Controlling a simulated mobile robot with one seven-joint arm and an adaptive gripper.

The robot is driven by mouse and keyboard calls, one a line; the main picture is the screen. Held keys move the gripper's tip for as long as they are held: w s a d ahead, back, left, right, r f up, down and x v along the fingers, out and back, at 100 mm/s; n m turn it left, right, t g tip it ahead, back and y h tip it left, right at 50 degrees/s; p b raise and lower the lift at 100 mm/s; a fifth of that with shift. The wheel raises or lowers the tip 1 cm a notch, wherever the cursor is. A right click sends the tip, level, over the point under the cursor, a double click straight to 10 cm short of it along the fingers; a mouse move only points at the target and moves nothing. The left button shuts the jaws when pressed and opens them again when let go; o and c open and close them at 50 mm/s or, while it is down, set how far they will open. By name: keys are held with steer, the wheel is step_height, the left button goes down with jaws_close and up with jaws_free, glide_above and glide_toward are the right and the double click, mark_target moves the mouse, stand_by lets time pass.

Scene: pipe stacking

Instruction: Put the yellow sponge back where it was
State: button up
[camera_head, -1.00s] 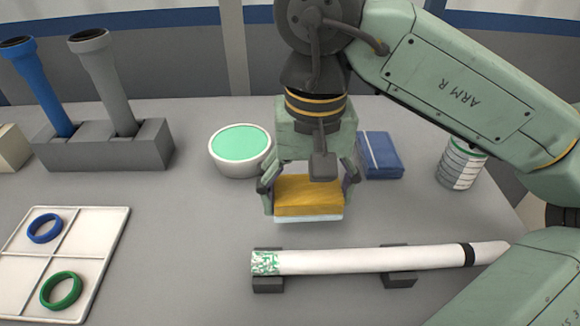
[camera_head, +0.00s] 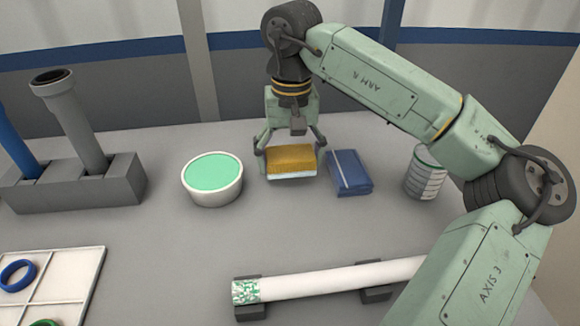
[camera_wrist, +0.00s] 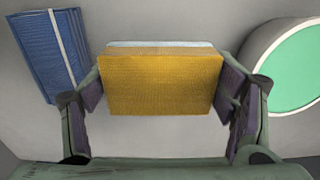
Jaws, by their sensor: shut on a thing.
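The yellow sponge (camera_head: 291,158) has a pale layer on its underside. My gripper (camera_head: 290,150) is shut on it, one finger at each end, between the green-filled bowl and the blue folded cloth. In the wrist view the yellow sponge (camera_wrist: 160,84) fills the space between my fingers (camera_wrist: 163,100), its yellow face toward the camera. I cannot tell whether its underside touches the table.
The white bowl (camera_head: 213,191) with green contents stands left of the sponge. A white pipe (camera_head: 315,283) rests on dark supports in front. The table between is clear.

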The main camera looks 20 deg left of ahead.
mark_target(290, 171)
steer(key=shift+f, duration=1.75)
steer(key=shift+f, duration=0.1)
steer(key=shift+f, duration=0.15)
steer(key=o, duration=1.1)
steer(key=shift+o, duration=0.2)
step_height(290, 171, up, 13)
steer(key=shift+d+f, duration=0.1)
steer(key=shift+f, duration=0.1)
